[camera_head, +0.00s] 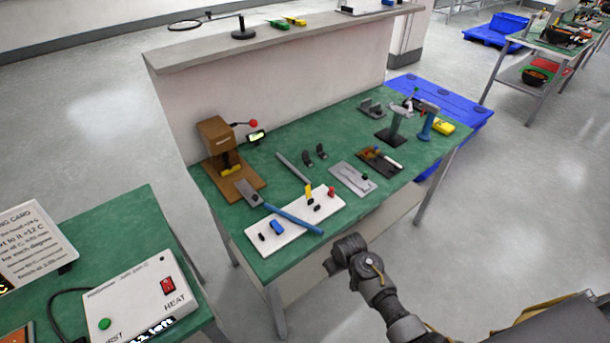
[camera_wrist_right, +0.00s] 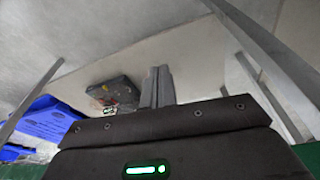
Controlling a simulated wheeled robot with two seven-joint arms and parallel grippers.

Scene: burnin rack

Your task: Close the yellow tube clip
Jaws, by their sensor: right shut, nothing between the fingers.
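A white board (camera_head: 290,232) lies at the front left of the green bench and carries small coloured parts. A yellow piece (camera_head: 309,194), which looks like the tube clip, stands up near the board's back edge. It is too small to tell how far its lever is open. My right gripper (camera_head: 334,264) hangs in front of the bench's front edge, apart from the board and to the right of it. In the right wrist view its fingers (camera_wrist_right: 158,86) are shut together and empty. The clip does not show in that view. My left gripper is not in view.
A blue part (camera_head: 277,227) and a red part (camera_head: 331,191) sit on the board. A blue bar (camera_head: 294,219) crosses it. A brown press (camera_head: 222,150) stands behind. A grey plate (camera_head: 352,178) lies to the right. The right wrist view shows bench legs (camera_wrist_right: 266,95).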

